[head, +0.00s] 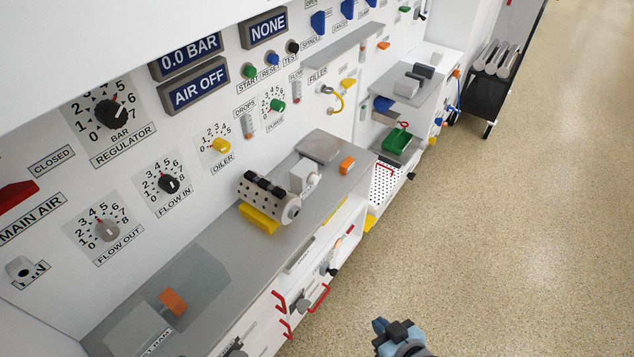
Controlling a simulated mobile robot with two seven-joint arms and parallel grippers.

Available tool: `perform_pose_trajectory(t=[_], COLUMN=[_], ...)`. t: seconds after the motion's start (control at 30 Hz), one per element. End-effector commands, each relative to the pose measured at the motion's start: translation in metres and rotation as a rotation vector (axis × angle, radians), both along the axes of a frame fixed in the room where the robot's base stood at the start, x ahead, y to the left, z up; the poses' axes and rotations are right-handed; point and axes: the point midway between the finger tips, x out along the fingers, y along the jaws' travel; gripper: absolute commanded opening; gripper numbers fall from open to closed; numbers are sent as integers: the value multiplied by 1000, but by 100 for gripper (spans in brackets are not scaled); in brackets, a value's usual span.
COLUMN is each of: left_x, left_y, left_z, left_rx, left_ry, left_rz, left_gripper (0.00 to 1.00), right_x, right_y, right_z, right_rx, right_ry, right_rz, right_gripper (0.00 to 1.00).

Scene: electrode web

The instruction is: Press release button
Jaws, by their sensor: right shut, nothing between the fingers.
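I see no button with a readable "release" label. On the white wall panel, a green button (250,70), a blue button (272,58) and a black button (292,47) sit in a row above the labels START, RESET and TEST. My right gripper (390,332) is at the bottom edge, over the floor to the right of the bench. It is shut and empty, and apart from the panel and bench. My left gripper is not in view.
A grey bench top (215,240) holds a perforated metal block (268,196) and an orange block (173,301). Red handles (318,298) stick out from the bench front. A dark cart (482,95) stands at the back right. The speckled floor (510,230) is clear.

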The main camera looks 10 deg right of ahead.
Motion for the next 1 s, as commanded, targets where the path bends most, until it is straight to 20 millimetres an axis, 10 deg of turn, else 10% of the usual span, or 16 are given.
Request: perform_pose_trajectory(t=[1.0], left_x=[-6], left_y=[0], left_z=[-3], left_rx=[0], left_ry=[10], left_rz=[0], left_gripper=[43], right_x=[0], right_y=[0], right_z=[0], right_rx=[0], right_ry=[0], right_rz=[0], right_gripper=[0])
